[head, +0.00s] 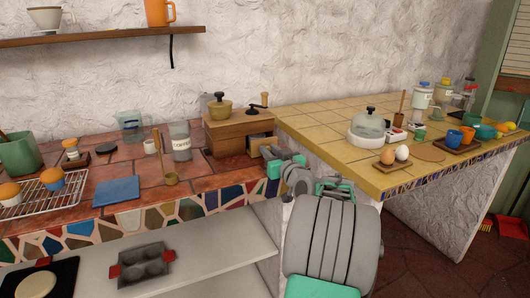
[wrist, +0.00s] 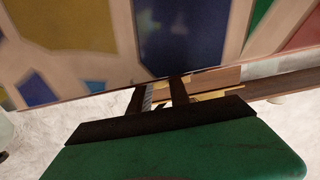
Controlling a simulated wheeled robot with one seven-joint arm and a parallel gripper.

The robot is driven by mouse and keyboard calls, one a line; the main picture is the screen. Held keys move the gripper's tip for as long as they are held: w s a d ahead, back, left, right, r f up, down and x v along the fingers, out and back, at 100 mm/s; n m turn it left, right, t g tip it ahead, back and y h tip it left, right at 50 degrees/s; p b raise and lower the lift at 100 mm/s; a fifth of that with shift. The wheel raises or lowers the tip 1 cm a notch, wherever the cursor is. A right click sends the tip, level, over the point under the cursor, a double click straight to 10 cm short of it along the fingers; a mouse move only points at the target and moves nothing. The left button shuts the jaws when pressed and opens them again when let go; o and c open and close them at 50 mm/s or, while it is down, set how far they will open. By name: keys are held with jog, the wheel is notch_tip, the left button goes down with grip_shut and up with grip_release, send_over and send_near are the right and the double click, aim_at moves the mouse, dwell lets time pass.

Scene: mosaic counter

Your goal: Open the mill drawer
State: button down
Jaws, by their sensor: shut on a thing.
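The mill is a wooden box (head: 232,137) with a crank on top, standing at the right end of the tiled counter. Its drawer (head: 261,142) shows at the right side of the box and appears to stick out somewhat. My gripper (head: 271,156) is at the front of the drawer, shut on it. In the wrist view my gripper (wrist: 160,93) has its two dark fingers against the drawer's front, with wood and a brass-coloured part beside them. The exact grip point is largely hidden by the fingers.
An olive pot (head: 220,107) stands on or just behind the mill. A coffee jar (head: 180,142) and a wooden ladle (head: 170,178) are to its left. The yellow tiled counter (head: 310,127) begins close on the right. The counter's mosaic edge (head: 110,222) runs below.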

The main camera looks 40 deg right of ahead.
jog(key=b+v, duration=0.2)
jog(key=v, duration=0.4)
jog(key=c, duration=1.2)
grip_release()
jog(key=shift+c, duration=0.2)
jog(key=v, duration=0.7)
jog(key=shift+s+a, duration=0.15)
jog(key=shift+s, duration=0.15)
jog(key=shift+s, duration=0.1)
